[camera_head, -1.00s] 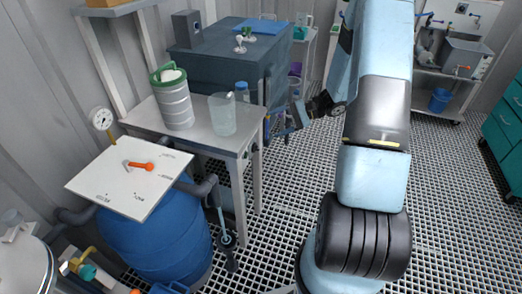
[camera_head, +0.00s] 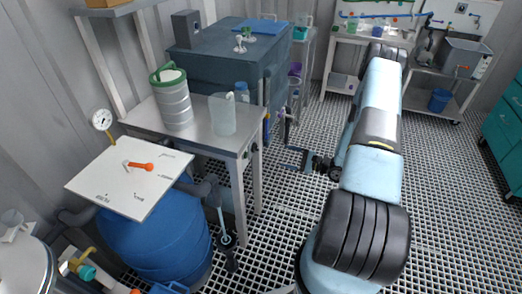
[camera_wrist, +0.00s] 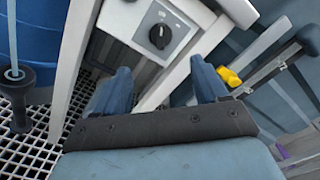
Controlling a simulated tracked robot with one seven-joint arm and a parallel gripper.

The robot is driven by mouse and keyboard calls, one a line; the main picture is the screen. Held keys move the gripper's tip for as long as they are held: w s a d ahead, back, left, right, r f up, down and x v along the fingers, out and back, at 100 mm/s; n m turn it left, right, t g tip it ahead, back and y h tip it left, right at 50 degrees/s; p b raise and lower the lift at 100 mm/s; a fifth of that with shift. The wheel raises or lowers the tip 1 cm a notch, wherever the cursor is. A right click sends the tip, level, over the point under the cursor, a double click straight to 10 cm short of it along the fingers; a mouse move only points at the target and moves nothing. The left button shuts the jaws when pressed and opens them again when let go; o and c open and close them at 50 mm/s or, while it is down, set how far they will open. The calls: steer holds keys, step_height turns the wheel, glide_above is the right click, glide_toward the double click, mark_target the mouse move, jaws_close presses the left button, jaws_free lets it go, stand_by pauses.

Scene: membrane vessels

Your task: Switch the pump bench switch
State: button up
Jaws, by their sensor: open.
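A black rotary switch knob (camera_wrist: 160,36) with a white pointer line sits on a pale switch box in the upper middle of the wrist view. Small marks are printed around it, too blurred to read. The switch box is not visible in the head view. My gripper (camera_wrist: 157,75) is open and empty, its two blue fingers pointing towards the box with the knob beyond and between them. In the head view my gripper (camera_head: 288,159) is low over the grating floor, right of the steel table (camera_head: 193,129).
Pale frame bars run beside the switch box in the wrist view, and a yellow item (camera_wrist: 229,77) lies to the right. In the head view, a blue barrel (camera_head: 155,238) carries a white panel with an orange lever (camera_head: 141,167). The grating floor is open on the right.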

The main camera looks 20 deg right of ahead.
mark_target(258, 149)
steer(key=x, duration=1.3)
steer(key=shift+w+a, duration=0.1)
steer(key=shift+a, duration=0.05)
